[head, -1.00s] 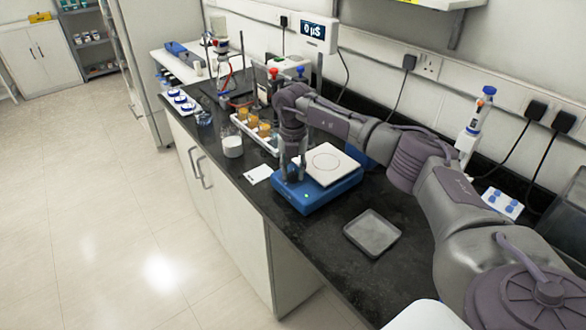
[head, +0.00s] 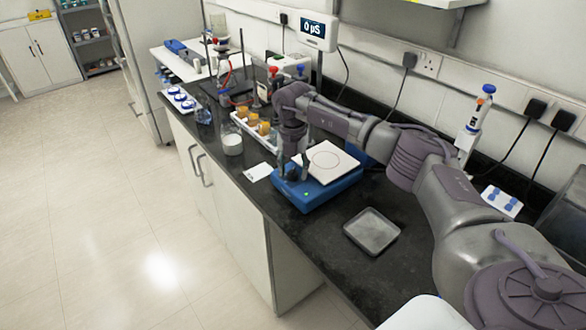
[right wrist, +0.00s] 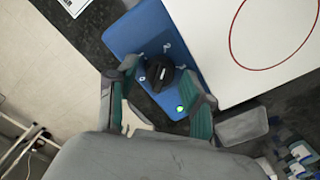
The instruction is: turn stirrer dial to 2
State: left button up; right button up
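The stirrer (head: 325,188) is a blue box with a white square top plate (head: 338,165) marked with a circle. It stands on the black bench. Its black dial (right wrist: 158,77) shows in the right wrist view on the blue front, with small white marks around it and a pale line on the knob. A green light (right wrist: 180,109) glows beside it. My right gripper (right wrist: 160,68) is open, its two fingers on either side of the dial. Gaps show between the fingers and the knob; contact is not visible. In the head view the gripper (head: 292,166) is over the stirrer's front left. My left gripper is not in view.
A grey square tray (head: 371,232) lies right of the stirrer. A white card (head: 258,172), a bottle of white powder (head: 232,144) and a rack with orange-filled vessels (head: 252,120) stand to the left. A pipette (head: 481,108) stands at the back right.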

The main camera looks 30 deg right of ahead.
aim_at(293, 170)
jog(key=shift+r, duration=0.2)
notch_tip(293, 170, up, 12)
jog(key=shift+f, duration=0.15)
dwell(0.4)
jog(key=shift+f, duration=0.15)
dwell(0.3)
